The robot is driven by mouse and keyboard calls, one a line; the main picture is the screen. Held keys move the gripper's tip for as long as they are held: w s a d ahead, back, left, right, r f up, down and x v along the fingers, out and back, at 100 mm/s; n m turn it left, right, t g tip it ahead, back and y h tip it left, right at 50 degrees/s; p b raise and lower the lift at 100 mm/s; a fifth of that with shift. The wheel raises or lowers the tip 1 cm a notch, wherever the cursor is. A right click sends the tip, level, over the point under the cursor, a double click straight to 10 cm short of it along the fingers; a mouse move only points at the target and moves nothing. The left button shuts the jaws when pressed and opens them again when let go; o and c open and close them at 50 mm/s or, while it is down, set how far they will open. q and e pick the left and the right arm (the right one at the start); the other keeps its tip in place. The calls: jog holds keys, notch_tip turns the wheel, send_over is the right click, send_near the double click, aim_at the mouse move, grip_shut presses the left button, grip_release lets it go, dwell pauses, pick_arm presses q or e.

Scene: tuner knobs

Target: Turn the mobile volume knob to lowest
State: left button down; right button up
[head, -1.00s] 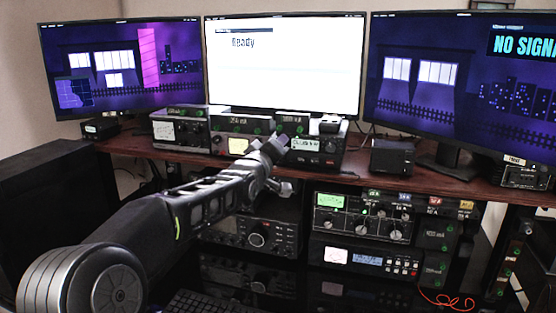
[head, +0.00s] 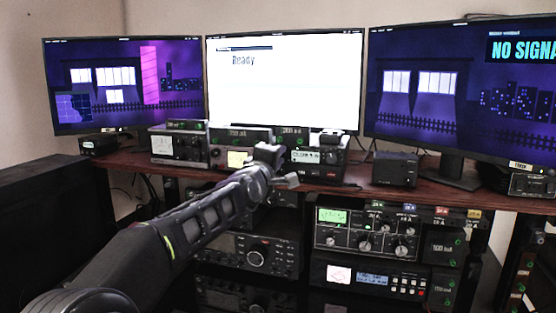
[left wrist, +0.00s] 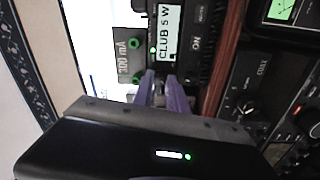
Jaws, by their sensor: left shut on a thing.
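The mobile radio stands on the desk with a lit "CLUB 5 W" display (head: 306,156), which also shows in the left wrist view (left wrist: 169,34). My left gripper (head: 279,166) is at the front of this radio, just left of the display. In the left wrist view its two purplish fingers (left wrist: 160,88) are shut on a small dark thing beside the display, likely the volume knob. The fingers hide most of it, so its pointer and setting cannot be read. My right gripper is not in view.
A "300 mA" box (left wrist: 129,58) sits close beside the fingers. The desk edge (left wrist: 223,50) and the lower radio rack (head: 365,235) are below. Three monitors stand behind, the middle one (head: 285,90) reading "Ready". A black box (head: 394,169) stands to the right.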

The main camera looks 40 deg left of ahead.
pick_arm(q)
jog(key=c, duration=1.6)
grip_release()
jog(key=v, duration=0.7)
jog(key=shift+s+d, duration=0.2)
jog(key=shift+s, duration=0.15)
jog(key=shift+f, duration=0.1)
